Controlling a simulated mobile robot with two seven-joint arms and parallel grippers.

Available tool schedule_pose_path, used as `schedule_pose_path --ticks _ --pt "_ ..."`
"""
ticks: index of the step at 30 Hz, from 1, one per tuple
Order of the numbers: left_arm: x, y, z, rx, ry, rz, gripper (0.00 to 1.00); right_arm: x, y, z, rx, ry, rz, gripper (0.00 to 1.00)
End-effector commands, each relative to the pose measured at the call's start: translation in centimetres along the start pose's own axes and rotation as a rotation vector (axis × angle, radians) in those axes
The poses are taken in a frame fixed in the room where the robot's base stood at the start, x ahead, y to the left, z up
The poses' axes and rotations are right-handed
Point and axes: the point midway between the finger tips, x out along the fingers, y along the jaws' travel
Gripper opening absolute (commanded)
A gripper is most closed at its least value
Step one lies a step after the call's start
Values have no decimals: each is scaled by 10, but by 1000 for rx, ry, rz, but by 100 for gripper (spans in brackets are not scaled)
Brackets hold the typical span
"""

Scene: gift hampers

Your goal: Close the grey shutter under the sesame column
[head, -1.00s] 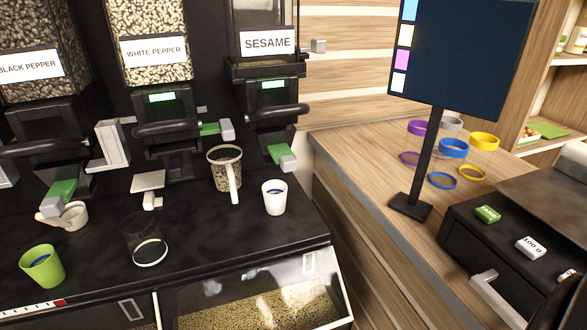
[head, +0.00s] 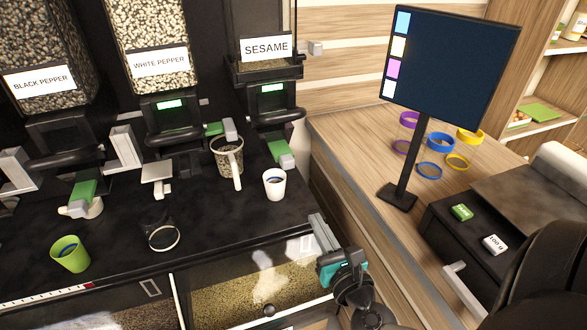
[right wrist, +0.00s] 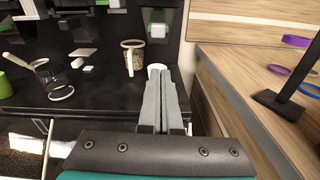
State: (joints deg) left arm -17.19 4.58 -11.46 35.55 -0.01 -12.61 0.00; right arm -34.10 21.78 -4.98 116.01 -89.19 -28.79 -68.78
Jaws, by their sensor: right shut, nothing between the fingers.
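The sesame column (head: 266,50) stands at the right end of the dispenser row, with a dark outlet and a lit green display. Under it a green slide with a pale grey end (head: 280,153) sticks out forward and down; it also shows in the right wrist view (right wrist: 157,30). A white cup (head: 274,186) stands on the black counter below it. My right gripper (head: 316,218) is shut and empty, low in front of the counter's right edge, apart from the slide and cup. In the right wrist view its fingers (right wrist: 163,82) partly hide the cup. My left gripper is not in view.
A mug of pepper (head: 227,158) stands left of the white cup. A dark glass jar (head: 161,235) and a green cup (head: 70,254) stand further left. A screen on a stand (head: 453,68) and coloured rings (head: 441,143) are on the wooden counter at right.

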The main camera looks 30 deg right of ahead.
Motion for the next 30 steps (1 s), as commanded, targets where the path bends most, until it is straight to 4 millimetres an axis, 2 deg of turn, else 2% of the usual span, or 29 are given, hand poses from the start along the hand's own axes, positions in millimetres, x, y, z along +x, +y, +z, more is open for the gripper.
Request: schedule_pose_path --ticks 1,3,8,30 --pt "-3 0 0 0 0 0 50 -1 2 13 -32 -26 7 0" --pt "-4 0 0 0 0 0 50 0 4 21 -58 -45 12 0" --pt "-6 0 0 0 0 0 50 9 5 24 -66 -52 13 0" --pt "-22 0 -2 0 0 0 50 116 7 28 -61 -49 13 0"
